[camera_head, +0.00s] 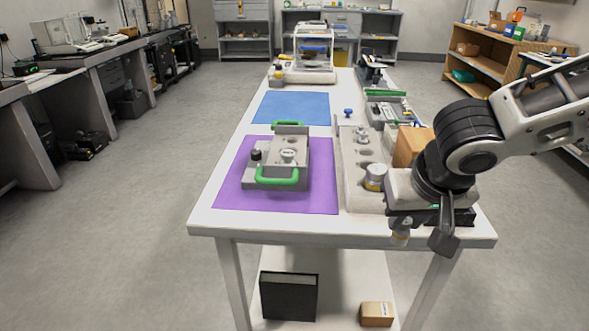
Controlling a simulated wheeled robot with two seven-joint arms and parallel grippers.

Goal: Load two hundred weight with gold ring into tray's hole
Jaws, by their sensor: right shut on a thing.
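The grey tray (298,148) with green handles lies on the purple mat. A dark-topped weight (256,156) and a silver weight (288,156) are on it; its holes are hard to make out. My right gripper (401,222) is beyond the right front of the tray, near the table's front edge. It is shut on a small metal weight with a gold-coloured band (400,237), partly hidden by the fingers. A larger weight with a gold ring (375,177) stands in the pale weight rack (358,198), left of the gripper. My left gripper is out of view.
The rack also holds smaller silver weights (362,138). A brown box (408,146) stands behind my right arm. A blue mat (291,107) is clear behind the tray, with a balance (308,75) at the far end. Bare purple mat (321,192) lies between tray and rack.

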